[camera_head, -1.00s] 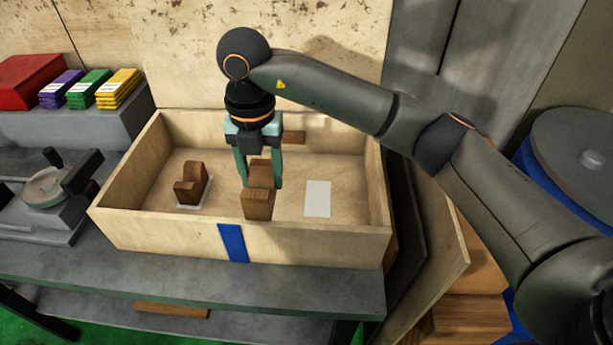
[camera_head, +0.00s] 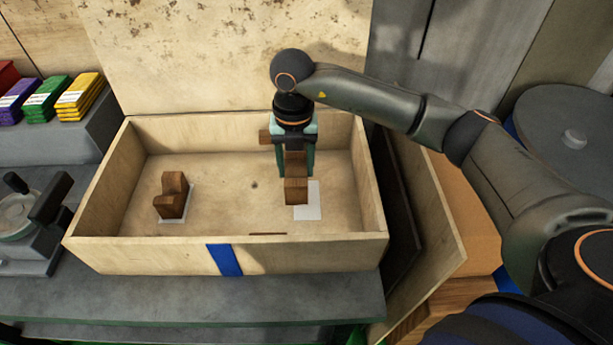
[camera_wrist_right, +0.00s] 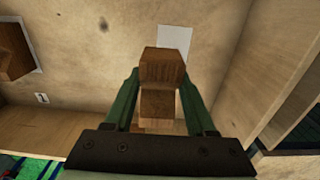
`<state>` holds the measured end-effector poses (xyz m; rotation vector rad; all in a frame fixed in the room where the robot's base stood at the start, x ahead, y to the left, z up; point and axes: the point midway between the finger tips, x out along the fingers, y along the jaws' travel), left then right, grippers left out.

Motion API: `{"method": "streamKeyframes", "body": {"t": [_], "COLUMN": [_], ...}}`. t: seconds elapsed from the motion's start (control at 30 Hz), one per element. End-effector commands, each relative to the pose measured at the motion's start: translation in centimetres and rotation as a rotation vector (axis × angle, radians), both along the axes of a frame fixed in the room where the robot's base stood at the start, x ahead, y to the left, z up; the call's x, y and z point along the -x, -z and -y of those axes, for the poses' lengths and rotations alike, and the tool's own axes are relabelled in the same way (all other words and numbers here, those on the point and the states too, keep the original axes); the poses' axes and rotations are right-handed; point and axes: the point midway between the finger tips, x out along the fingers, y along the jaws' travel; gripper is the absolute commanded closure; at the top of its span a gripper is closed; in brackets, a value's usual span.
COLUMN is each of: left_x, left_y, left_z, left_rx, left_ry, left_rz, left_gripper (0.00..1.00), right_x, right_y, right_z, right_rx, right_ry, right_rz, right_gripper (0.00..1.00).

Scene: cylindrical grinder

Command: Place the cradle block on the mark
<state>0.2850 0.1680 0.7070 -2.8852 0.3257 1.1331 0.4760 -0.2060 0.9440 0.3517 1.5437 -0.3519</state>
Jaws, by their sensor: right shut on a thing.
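My right gripper (camera_head: 296,168) points down inside the wooden box, shut on a brown wooden cradle block (camera_head: 296,191). In the right wrist view the block (camera_wrist_right: 162,72) sits between the green fingers (camera_wrist_right: 160,100). A white rectangular mark (camera_head: 308,208) lies on the box floor, partly covered by the block in the head view. In the wrist view the mark (camera_wrist_right: 174,38) shows just beyond the block. Whether the block touches the floor I cannot tell. A second cradle block (camera_head: 172,196) stands on another white mark (camera_head: 178,217) at the left. My left gripper is not in view.
The open wooden box (camera_head: 160,254) has walls on all sides and a blue stripe (camera_head: 224,259) on its front. Its middle floor is clear. A machine with a handle (camera_head: 35,210) stands to the left, and a wooden panel leans at the right.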

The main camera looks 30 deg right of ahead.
Motion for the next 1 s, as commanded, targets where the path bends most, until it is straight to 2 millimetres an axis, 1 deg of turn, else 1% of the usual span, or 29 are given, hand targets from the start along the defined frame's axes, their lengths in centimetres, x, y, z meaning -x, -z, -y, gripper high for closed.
{"method": "streamKeyframes", "body": {"t": [0.03,0.1,0.27,0.33,0.4,0.53,0.93,0.97,1.0], "left_x": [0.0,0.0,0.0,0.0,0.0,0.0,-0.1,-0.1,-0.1], "left_y": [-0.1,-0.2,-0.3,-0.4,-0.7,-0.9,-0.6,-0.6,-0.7], "left_z": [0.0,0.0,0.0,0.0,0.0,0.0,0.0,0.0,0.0], "left_rx": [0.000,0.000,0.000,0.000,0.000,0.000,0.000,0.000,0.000], "left_ry": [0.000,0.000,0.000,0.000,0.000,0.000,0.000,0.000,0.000], "left_rz": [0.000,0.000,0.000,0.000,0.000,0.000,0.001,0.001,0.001], "left_gripper": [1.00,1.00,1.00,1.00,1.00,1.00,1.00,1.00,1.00], "right_x": [0.0,0.0,-0.1,0.0,0.0,0.0,-0.1,-0.1,-0.1], "right_y": [0.7,1.4,2.3,3.0,4.1,5.7,6.4,6.4,6.3], "right_z": [0.8,1.3,2.0,2.7,2.6,2.6,2.5,2.5,2.5], "right_rx": [0.002,0.000,0.000,0.002,0.000,0.000,0.000,0.000,0.000], "right_ry": [0.005,0.002,0.002,0.003,0.001,0.001,0.001,0.001,0.001], "right_rz": [-0.002,0.001,0.001,-0.001,-0.002,0.001,0.002,0.002,0.002], "right_gripper": [1.00,1.00,1.00,1.00,1.00,1.00,1.00,0.43,0.39]}}
